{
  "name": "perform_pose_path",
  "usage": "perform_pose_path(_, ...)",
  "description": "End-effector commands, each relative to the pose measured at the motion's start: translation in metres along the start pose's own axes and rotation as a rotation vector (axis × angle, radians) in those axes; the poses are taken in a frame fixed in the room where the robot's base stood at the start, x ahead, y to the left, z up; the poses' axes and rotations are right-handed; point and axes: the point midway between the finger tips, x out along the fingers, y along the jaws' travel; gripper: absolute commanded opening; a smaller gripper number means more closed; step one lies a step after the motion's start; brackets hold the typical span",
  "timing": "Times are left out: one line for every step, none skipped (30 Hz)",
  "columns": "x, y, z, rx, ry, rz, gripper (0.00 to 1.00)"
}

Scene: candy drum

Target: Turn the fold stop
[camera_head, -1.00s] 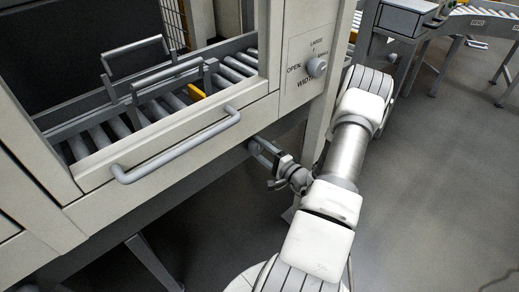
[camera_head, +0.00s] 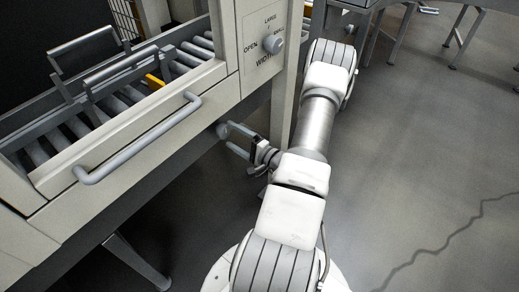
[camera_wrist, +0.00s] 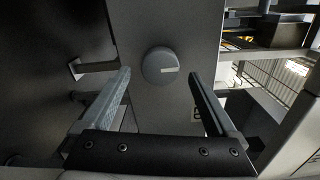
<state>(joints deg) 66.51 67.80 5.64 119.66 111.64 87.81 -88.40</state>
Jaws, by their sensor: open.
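A round grey knob (camera_wrist: 160,65) with a pale line on its face sits on a dark panel in the wrist view. No readable label shows whether it is the fold stop. My gripper (camera_wrist: 159,74) is open and empty, with one finger to each side of the knob in that view. The knob appears at or just beyond the fingertips, and I see no contact. In the head view, my gripper (camera_head: 237,139) is below the machine's front ledge, pointing left at a round grey part (camera_head: 222,130), probably the same knob.
A separate WIDTH knob (camera_head: 273,44) is on the pale front panel above. A grey bar handle (camera_head: 137,140) sticks out from the machine's front. Rollers and a yellow piece (camera_head: 155,81) lie behind it. A machine leg (camera_head: 136,262) stands below. Open floor lies to the right.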

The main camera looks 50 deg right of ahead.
Motion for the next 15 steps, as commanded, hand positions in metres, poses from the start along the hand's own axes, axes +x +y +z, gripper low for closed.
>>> perform_pose_path(-0.014, -0.001, -0.001, 0.002, 0.006, 0.002, 0.94)
perform_pose_path(-0.021, -0.001, -0.001, 0.002, 0.005, 0.002, 0.94)
perform_pose_path(-0.031, -0.002, -0.001, 0.003, 0.006, 0.002, 0.94)
perform_pose_path(-0.039, -0.002, -0.001, 0.003, 0.005, 0.001, 0.94)
perform_pose_path(-0.046, -0.002, -0.001, 0.002, 0.006, 0.002, 0.94)
perform_pose_path(-0.057, -0.002, -0.001, 0.002, 0.006, 0.001, 0.94)
perform_pose_path(-0.064, -0.002, -0.001, 0.002, 0.005, 0.001, 0.94)
perform_pose_path(-0.071, -0.002, -0.001, 0.001, 0.006, 0.001, 0.94)
perform_pose_path(-0.081, -0.001, -0.001, 0.002, 0.005, 0.001, 0.94)
perform_pose_path(-0.088, -0.001, 0.000, 0.003, 0.005, 0.001, 0.94)
perform_pose_path(-0.094, -0.001, -0.001, 0.002, 0.005, 0.000, 0.94)
perform_pose_path(-0.103, -0.001, -0.001, 0.001, 0.004, 0.000, 0.94)
perform_pose_path(-0.108, -0.001, -0.001, 0.001, 0.004, 0.001, 0.94)
perform_pose_path(-0.114, -0.001, 0.000, 0.001, 0.004, 0.001, 0.94)
perform_pose_path(-0.120, -0.001, 0.000, 0.000, 0.003, 0.000, 0.94)
